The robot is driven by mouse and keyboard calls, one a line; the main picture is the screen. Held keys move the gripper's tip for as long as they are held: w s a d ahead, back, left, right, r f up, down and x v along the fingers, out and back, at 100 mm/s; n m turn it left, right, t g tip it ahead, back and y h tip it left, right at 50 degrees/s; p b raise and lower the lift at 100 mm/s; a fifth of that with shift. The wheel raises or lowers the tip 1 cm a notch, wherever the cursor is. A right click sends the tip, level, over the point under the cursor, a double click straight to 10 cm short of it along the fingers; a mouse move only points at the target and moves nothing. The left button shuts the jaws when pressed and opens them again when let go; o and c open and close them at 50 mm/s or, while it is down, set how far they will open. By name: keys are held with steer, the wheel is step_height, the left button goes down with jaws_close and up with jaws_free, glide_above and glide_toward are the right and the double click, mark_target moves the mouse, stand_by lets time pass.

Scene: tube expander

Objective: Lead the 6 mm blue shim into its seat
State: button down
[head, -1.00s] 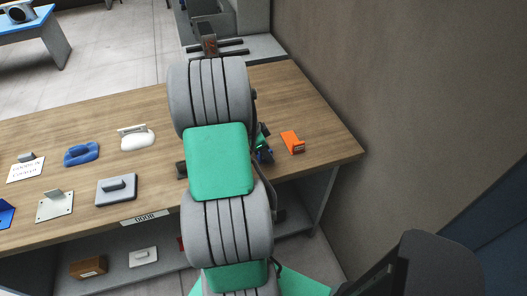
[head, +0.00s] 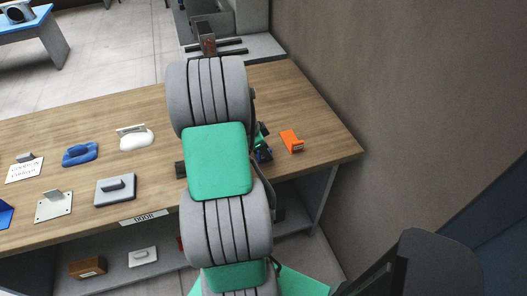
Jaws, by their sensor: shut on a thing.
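My own arm, with grey ribbed joints and green covers, fills the middle of the head view and hides the bench behind it. My gripper is hidden behind the arm, so its fingers and anything between them do not show. A small dark part with green and blue areas (head: 263,145) peeks out just right of the arm; I cannot tell what it is. A blue rounded piece (head: 80,153) lies on the left of the bench, and another blue piece (head: 5,213) is cut by the left edge. I cannot identify the 6 mm blue shim or its seat.
The wooden bench (head: 320,125) ends at a brown wall on the right. An orange piece (head: 291,141) lies right of the arm. A white piece (head: 135,138), a grey block (head: 116,189) and a metal plate (head: 54,206) lie left. The shelf below holds a brown box (head: 88,267).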

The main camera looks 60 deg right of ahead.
steer(key=shift+r, duration=0.1)
steer(key=shift+r, duration=0.2)
steer(key=r, duration=0.1)
steer(key=r+b, duration=0.1)
steer(key=r, duration=0.1)
steer(key=shift+a+b, duration=0.2)
steer(key=shift+b, duration=0.1)
steer(key=s+a+r+b, duration=0.2)
steer(key=s+a+r, duration=0.1)
steer(key=a+r, duration=0.6)
steer(key=a, duration=0.4)
steer(key=shift+a+r, duration=0.15)
steer(key=shift+r, duration=0.05)
steer(key=shift+b, duration=0.3)
